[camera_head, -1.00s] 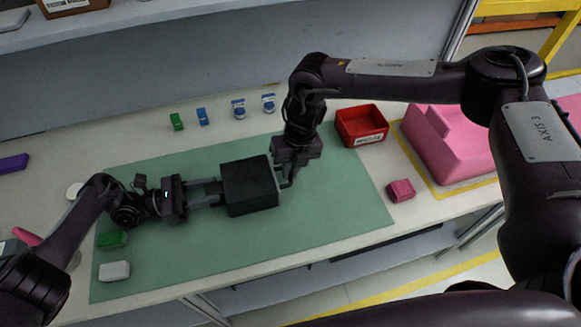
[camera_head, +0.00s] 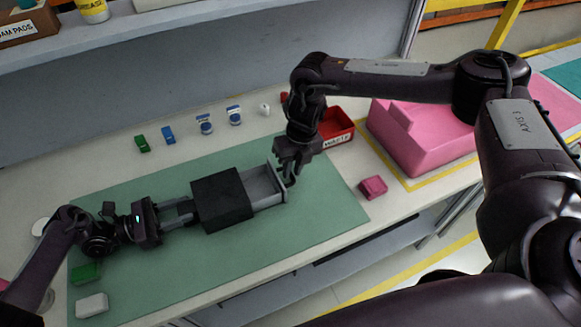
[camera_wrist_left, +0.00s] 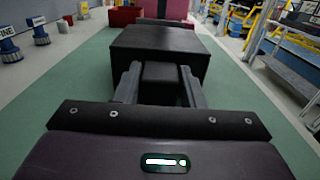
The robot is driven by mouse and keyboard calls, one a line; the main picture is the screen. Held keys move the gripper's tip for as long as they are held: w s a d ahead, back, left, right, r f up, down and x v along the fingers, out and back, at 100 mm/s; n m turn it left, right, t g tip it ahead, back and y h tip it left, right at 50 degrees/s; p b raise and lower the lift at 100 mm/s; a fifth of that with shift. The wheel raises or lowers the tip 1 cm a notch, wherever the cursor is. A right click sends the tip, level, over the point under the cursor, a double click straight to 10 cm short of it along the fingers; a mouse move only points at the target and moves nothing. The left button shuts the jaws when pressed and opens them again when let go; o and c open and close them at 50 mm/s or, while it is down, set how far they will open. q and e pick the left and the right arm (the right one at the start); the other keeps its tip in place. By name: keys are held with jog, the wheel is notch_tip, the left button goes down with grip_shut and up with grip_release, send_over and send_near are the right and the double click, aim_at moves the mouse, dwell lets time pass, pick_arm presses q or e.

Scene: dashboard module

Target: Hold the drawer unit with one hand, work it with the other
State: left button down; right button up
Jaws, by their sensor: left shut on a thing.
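The black drawer unit (camera_head: 221,200) lies on the green mat (camera_head: 140,205), with its grey drawer (camera_head: 263,187) slid part way out to the right. The drawer looks empty. My left gripper (camera_head: 186,210) is shut on a dark block at the unit's left end. The left wrist view shows the fingers on either side of this block (camera_wrist_left: 161,76), with the unit (camera_wrist_left: 160,45) beyond. My right gripper (camera_head: 289,181) is at the drawer's outer front end. Its fingertips and the drawer's handle are mostly hidden, so its grip is unclear.
A red bin (camera_head: 337,127) and a pink block (camera_head: 373,187) stand to the right, beside a large pink form (camera_head: 425,138). Several small blue and green items line the back. A green block (camera_head: 86,273) and a white block (camera_head: 91,305) lie front left. The mat's front middle is clear.

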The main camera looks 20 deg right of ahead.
jog(key=shift+o, duration=1.2)
notch_tip(320, 180, up, 12)
jog(key=d, duration=0.2)
jog(key=shift+f, duration=0.1)
pick_arm(q)
jog(key=c, duration=0.8)
grip_release()
jog(key=shift+c, duration=0.2)
